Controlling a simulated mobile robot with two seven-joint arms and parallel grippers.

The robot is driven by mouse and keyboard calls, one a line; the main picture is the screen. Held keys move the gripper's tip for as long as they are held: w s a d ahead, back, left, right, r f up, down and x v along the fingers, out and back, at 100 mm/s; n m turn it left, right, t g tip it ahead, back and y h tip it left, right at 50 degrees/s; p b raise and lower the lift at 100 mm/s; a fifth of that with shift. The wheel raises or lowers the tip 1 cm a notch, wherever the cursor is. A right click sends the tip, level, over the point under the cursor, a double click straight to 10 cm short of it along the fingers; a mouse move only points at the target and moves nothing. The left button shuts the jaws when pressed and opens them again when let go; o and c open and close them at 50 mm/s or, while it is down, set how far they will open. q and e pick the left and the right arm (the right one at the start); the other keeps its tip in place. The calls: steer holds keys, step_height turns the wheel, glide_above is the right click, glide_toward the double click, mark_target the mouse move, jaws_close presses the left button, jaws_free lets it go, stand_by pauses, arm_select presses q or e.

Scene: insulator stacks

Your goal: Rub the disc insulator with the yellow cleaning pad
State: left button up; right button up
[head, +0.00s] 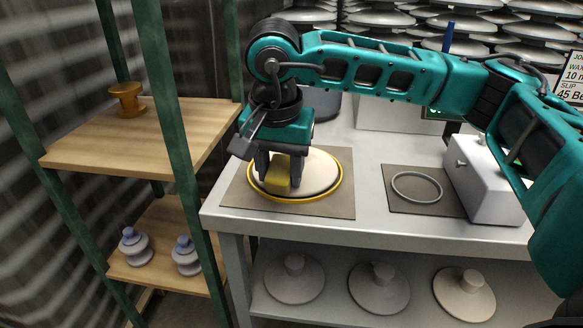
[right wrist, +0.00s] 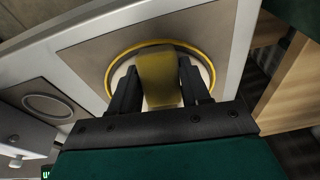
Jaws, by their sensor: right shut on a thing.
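The disc insulator (head: 318,170) is a wide cream disc inside a yellow ring (head: 341,181), lying on a grey-brown mat (head: 236,194) at the left of the table. My right gripper (head: 281,180) is over the disc's left front part, shut on the yellow cleaning pad (head: 279,177). In the right wrist view the pad (right wrist: 159,78) sits between the two fingers of my right gripper (right wrist: 160,90), in front of the disc. The pad appears at or just above the disc's surface; contact cannot be told. The pad covers part of the disc. My left gripper is not in view.
A second mat (head: 400,204) with a grey ring (head: 417,187) and a grey box (head: 487,180) are on the right of the table. Several discs stand on the shelf below. A wooden shelf rack (head: 150,140) with a brass-coloured piece (head: 127,100) stands at the left.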

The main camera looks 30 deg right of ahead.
steer(key=shift+w+a, duration=0.5)
steer(key=shift+a, duration=0.15)
steer(key=shift+s+a+r+p, duration=0.25)
steer(key=shift+r+p, duration=0.4)
steer(key=shift+r, duration=0.3)
steer(key=shift+s+a+r+p, duration=0.25)
steer(key=shift+r+p, duration=0.4)
steer(key=shift+r, duration=0.3)
steer(key=shift+s+a+r+p, duration=0.15)
steer(key=shift+s+r+p, duration=0.1)
steer(key=shift+r+p, duration=0.55)
steer(key=shift+r, duration=0.15)
steer(key=r, duration=0.1)
steer(key=r+p, duration=0.1)
steer(key=shift+s+a+r+p, duration=0.3)
steer(key=shift+s+r+p, duration=0.05)
steer(key=shift+s+r, duration=0.05)
